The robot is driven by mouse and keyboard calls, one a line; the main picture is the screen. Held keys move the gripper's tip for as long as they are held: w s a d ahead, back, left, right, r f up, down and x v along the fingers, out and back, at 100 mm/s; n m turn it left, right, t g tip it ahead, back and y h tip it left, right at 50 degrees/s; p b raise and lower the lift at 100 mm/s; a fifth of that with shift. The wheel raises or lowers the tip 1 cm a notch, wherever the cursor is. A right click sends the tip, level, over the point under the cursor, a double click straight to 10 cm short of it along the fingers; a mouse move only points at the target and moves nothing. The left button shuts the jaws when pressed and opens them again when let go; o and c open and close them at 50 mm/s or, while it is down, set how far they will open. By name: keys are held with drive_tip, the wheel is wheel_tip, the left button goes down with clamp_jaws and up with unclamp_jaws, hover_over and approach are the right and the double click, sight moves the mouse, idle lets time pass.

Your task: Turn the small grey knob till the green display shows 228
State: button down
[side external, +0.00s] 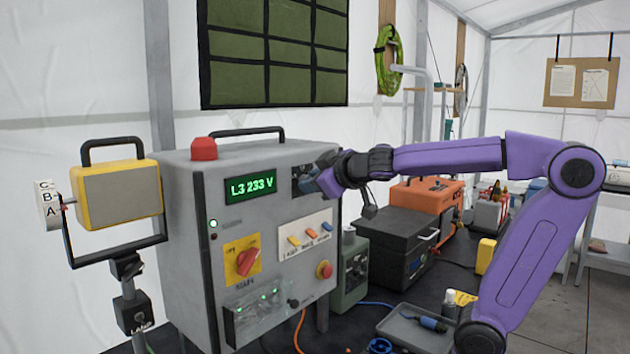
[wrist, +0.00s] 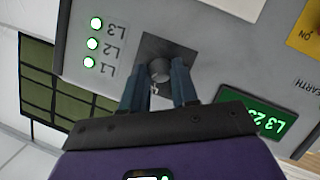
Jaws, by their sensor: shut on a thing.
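The green display (side external: 250,187) on the grey cabinet reads "L3 233 V" in the side view. Part of it shows upside down in the wrist view (wrist: 255,118), reading "L3 23" before it is cut off. The small grey knob (wrist: 160,71) sits on a dark square plate in the wrist view. My gripper (wrist: 160,80) has its two blue fingers on either side of the knob, shut on it. In the side view my gripper (side external: 328,181) reaches the cabinet's upper right front and hides the knob.
The cabinet also bears a red rotary switch (side external: 246,262), coloured toggles (side external: 308,238) and a red push button (side external: 324,269). Lamps marked L1, L2, L3 (wrist: 92,44) are lit near the knob. A yellow lamp (side external: 117,193) stands left. A black case (side external: 393,243) is right, below my arm.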

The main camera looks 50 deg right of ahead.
drive_tip(key=n+h, duration=0.1)
drive_tip(key=n, duration=0.2)
drive_tip(key=n+t+h, duration=0.1)
drive_tip(key=shift+a+f+n+h, duration=0.15)
drive_tip(key=shift+f+n+h, duration=0.15)
drive_tip(key=shift+n, duration=0.1)
idle(0.4)
drive_tip(key=c, duration=0.9)
unclamp_jaws()
drive_tip(key=shift+o, duration=0.2)
drive_tip(key=shift+s+r, duration=0.1)
drive_tip(key=v, duration=1.7)
drive_tip(key=shift+s+f, duration=0.15)
drive_tip(key=shift+f, duration=0.05)
